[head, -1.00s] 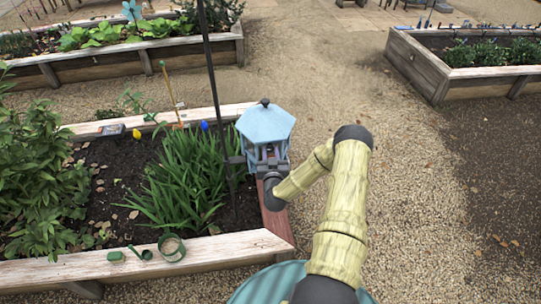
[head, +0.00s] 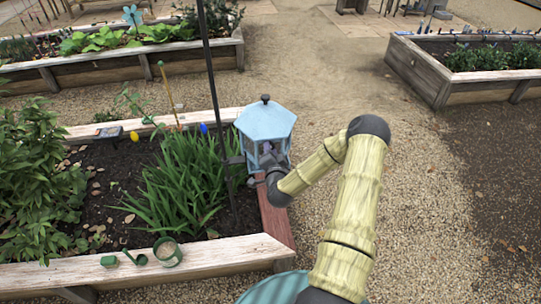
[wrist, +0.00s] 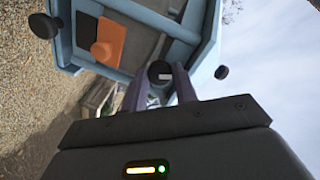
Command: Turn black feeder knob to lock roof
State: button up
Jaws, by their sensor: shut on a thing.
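The light-blue feeder (head: 265,122) hangs by the pole at the bed's right side; its roof has a dark finial on top. In the wrist view the feeder's blue frame (wrist: 150,18) fills the top, turned sideways. A black knob (wrist: 158,72) with a small pale mark sits between my gripper's fingers (wrist: 160,85), and the gripper is shut on it. In the head view my gripper (head: 268,163) meets the feeder's near side, and the knob cannot be made out there.
A dark pole (head: 213,80) rises just left of the feeder. Leafy plants (head: 180,180) fill the wooden bed (head: 120,268). A green pot (head: 168,253) and small green items sit on its front edge. Gravel (head: 430,200) to the right is open.

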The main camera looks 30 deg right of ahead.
jog(key=m+y+b, duration=0.1)
jog(key=m+b, duration=0.1)
jog(key=m, duration=0.3)
jog(key=shift+s+d+f, duration=0.1)
dwell(0.4)
jog(key=o, duration=1)
jog(key=shift+c, duration=0.2)
jog(key=shift+r, duration=0.2)
